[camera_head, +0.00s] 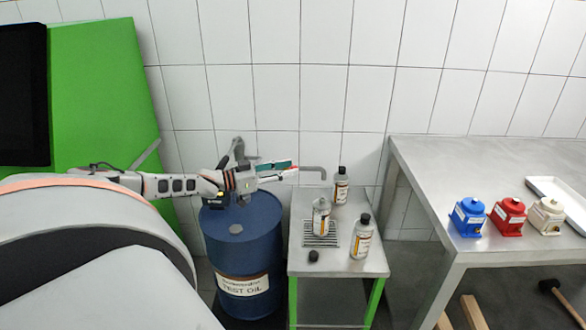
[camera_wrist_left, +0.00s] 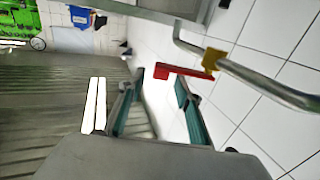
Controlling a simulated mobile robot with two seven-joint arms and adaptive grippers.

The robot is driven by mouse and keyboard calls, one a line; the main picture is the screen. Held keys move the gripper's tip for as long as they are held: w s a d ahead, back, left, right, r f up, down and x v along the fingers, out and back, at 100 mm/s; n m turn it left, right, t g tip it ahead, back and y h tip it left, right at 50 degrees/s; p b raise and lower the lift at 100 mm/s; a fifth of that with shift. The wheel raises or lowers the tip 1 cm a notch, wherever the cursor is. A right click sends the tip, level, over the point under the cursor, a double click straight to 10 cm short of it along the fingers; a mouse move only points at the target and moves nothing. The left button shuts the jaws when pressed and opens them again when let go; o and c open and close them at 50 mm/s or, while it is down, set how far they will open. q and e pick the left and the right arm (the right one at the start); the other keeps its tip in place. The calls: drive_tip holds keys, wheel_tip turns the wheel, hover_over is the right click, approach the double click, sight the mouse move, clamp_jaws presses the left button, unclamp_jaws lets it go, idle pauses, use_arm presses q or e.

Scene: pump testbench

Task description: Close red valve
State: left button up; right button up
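The red valve handle (camera_wrist_left: 182,71) shows in the left wrist view as a flat red lever on a metal pipe (camera_wrist_left: 265,83), next to a yellow fitting (camera_wrist_left: 212,60). My left gripper (camera_wrist_left: 158,92) is open, its teal-padded fingers apart on either side of the lever's line. The lever lies near the fingertips; I cannot tell whether they touch. In the head view my left gripper (camera_head: 284,170) is above the blue drum, close to the grey spout (camera_head: 313,169); the lever is mostly hidden there. My right gripper is not in view.
A blue oil drum (camera_head: 242,252) stands below the gripper. A small metal table (camera_head: 334,268) beside it holds several bottles and a black cap (camera_head: 314,256). A larger bench (camera_head: 440,190) at the right carries blue, red and white containers and a tray (camera_head: 562,198).

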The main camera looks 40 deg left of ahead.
use_arm(q)
drive_tip(key=shift+v, duration=2.55)
